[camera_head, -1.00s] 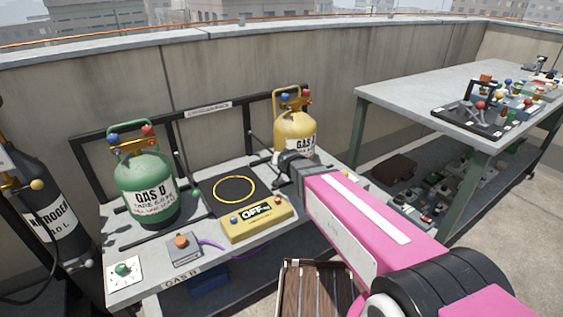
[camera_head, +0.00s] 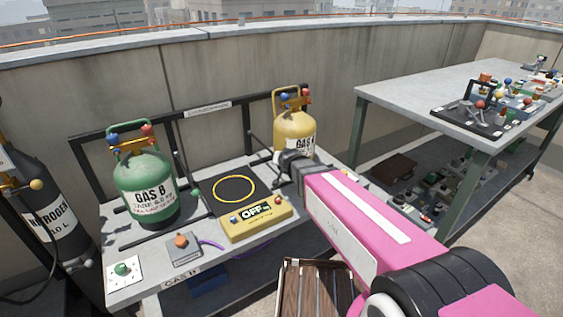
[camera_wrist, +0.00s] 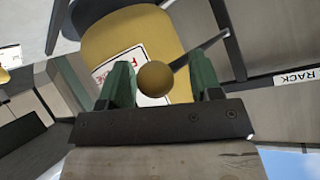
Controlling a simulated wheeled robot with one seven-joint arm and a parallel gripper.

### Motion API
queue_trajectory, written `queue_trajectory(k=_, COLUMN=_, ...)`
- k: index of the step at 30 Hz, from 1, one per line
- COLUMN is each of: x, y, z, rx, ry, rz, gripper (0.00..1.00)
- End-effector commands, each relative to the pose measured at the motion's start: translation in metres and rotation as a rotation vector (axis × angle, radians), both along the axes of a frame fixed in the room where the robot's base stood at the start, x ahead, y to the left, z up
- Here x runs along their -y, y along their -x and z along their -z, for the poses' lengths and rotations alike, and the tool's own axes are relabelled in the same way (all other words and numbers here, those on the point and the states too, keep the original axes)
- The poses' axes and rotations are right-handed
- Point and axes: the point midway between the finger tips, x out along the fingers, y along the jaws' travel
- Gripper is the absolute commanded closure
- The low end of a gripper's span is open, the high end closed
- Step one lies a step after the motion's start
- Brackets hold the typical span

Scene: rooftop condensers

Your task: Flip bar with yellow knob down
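A round, dull yellow knob (camera_wrist: 155,77) shows in the wrist view between the two green fingers of my gripper (camera_wrist: 162,80). The fingers are apart, with a gap on the right side of the knob. In the head view the dark end of my gripper (camera_head: 284,163) is low in front of the yellow cylinder (camera_head: 294,125), and I cannot make out the knob. Dark rack bars (camera_head: 250,146) stand left of that cylinder.
A green cylinder (camera_head: 145,188) stands on the left of the bench. A yellow box marked OFF (camera_head: 257,218) and a dark pad with a yellow ring (camera_head: 225,203) lie between the cylinders. A grey table (camera_head: 420,92) with devices stands at right.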

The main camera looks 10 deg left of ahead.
Motion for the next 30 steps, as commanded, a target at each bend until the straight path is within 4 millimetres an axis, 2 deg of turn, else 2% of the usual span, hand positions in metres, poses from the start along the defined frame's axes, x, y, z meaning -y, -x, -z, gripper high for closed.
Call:
queue_trajectory(k=15, x=0.024, y=0.070, z=-0.050, rx=0.001, ry=-0.001, rz=0.000, gripper=0.42)
queue_trajectory(k=20, x=0.026, y=0.076, z=-0.055, rx=0.000, ry=0.000, rz=0.000, gripper=0.42)
queue_trajectory(k=30, x=0.031, y=0.074, z=-0.052, rx=-0.012, ry=0.009, rz=0.005, gripper=0.42)
